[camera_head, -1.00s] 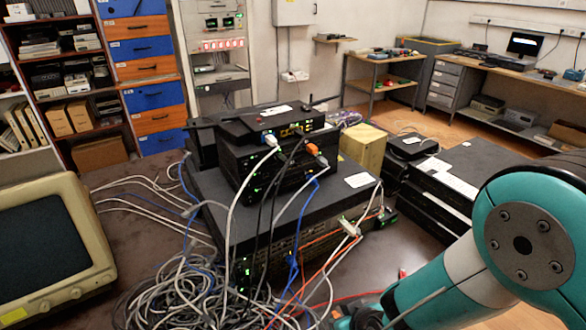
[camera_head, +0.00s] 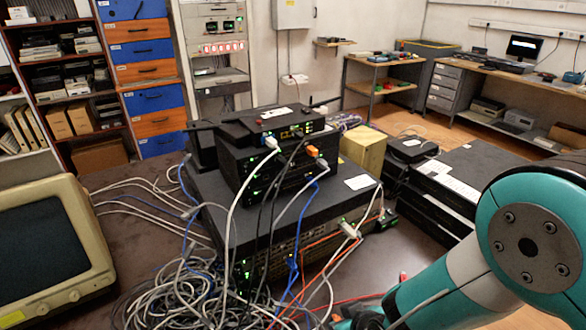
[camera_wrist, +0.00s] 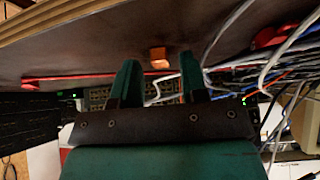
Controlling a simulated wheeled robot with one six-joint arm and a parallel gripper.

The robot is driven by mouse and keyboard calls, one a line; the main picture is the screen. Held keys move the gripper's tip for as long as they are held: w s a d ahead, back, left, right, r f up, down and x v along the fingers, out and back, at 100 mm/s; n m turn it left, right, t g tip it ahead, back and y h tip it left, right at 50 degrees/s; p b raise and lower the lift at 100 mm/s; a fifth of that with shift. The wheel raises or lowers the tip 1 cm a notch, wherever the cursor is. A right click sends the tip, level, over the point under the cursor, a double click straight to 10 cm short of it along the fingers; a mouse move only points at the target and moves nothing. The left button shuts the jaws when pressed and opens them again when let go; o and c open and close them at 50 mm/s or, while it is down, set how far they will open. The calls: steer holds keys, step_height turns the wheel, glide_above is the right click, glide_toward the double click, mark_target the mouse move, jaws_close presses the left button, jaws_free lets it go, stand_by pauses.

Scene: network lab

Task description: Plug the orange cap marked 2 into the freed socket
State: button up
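A small orange block (camera_wrist: 159,57), probably the orange cap, lies on the dark tabletop in the wrist view. No number can be read on it. My gripper (camera_wrist: 157,68) is open, with its two green fingers on either side of the block's line and clear gaps to it. In the head view an orange plug (camera_head: 312,151) sits in the front of the upper stacked device (camera_head: 262,165), with a white plug (camera_head: 271,142) to its left. I cannot tell which socket is free.
A large black rack unit (camera_head: 225,205) carries the smaller devices. Tangled white, blue and orange cables (camera_head: 190,295) hang in front and spread over the table. An old monitor (camera_head: 50,250) stands at left. A beige box (camera_head: 362,150) is behind the stack. Black cases (camera_head: 470,170) stand right.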

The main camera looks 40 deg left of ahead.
jaws_close()
steer(key=shift+r, duration=0.15)
steer(key=shift+r+p, duration=1.65)
steer(key=shift+r, duration=0.75)
